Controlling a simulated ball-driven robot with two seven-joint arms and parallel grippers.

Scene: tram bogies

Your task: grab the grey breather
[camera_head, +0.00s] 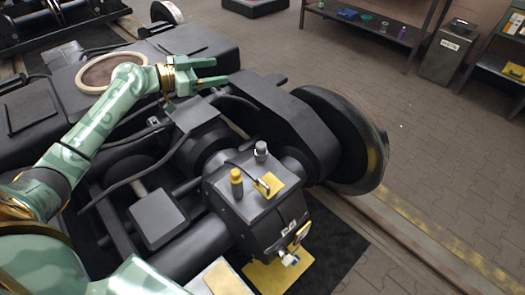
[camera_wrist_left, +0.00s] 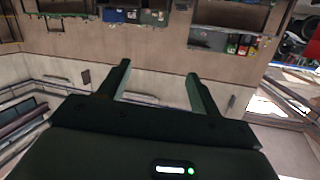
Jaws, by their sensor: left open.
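The grey breather (camera_head: 261,150) is a small upright grey cap on top of the dark gearbox housing (camera_head: 229,208) in the head view. A similar yellow cap (camera_head: 236,180) stands to its left on the same housing. My left gripper (camera_head: 221,72) is open and empty above the bogie frame, up and to the left of the grey breather and well apart from it. In the left wrist view the two fingers (camera_wrist_left: 157,72) are spread with nothing between them, and no breather shows there. My right gripper is not seen.
A yellow tag or bracket (camera_head: 268,185) sits beside the breather. A large wheel (camera_head: 345,140) stands to the right. A round brown-topped disc (camera_head: 105,72) lies on the frame at left. A shelf (camera_head: 375,25) and grey bin (camera_head: 448,52) stand beyond open paved floor.

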